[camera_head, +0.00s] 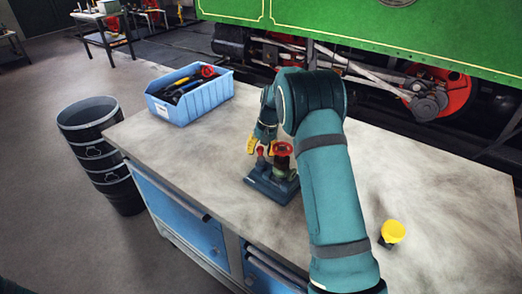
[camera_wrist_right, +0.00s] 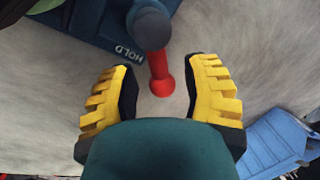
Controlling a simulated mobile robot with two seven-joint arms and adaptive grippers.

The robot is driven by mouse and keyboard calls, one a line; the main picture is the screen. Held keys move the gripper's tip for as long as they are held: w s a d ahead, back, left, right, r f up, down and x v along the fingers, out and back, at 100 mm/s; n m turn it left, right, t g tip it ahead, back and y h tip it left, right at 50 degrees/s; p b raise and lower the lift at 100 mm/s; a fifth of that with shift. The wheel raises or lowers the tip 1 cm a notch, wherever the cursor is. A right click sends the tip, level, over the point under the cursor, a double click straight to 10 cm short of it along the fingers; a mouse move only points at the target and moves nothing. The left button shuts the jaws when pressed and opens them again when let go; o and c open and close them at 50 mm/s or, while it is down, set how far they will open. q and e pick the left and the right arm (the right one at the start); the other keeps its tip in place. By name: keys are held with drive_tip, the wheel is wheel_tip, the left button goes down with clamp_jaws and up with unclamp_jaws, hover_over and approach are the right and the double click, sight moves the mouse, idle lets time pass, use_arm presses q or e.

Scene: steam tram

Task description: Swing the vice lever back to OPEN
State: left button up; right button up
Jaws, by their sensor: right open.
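The vice (camera_head: 272,186) is a dark blue block with a red round top, standing on the workbench. Its red lever (camera_wrist_right: 161,78) shows in the right wrist view, with its end pointing toward my gripper. The word HOLD is printed on the vice base (camera_wrist_right: 88,22) beside the lever. My right gripper (camera_head: 261,147) is over the vice's left side. In its wrist view the open yellow fingers (camera_wrist_right: 158,82) stand on either side of the lever's end, with gaps on both sides. An OPEN marking cannot be seen. My left gripper is out of view.
A blue bin (camera_head: 190,102) of tools stands at the bench's back left; it also shows in the wrist view (camera_wrist_right: 275,145). A yellow-topped object (camera_head: 392,232) is at the right. Black bins (camera_head: 95,140) stand left of the workbench (camera_head: 430,180). A green tram (camera_head: 440,30) is behind.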

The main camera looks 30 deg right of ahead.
clamp_jaws()
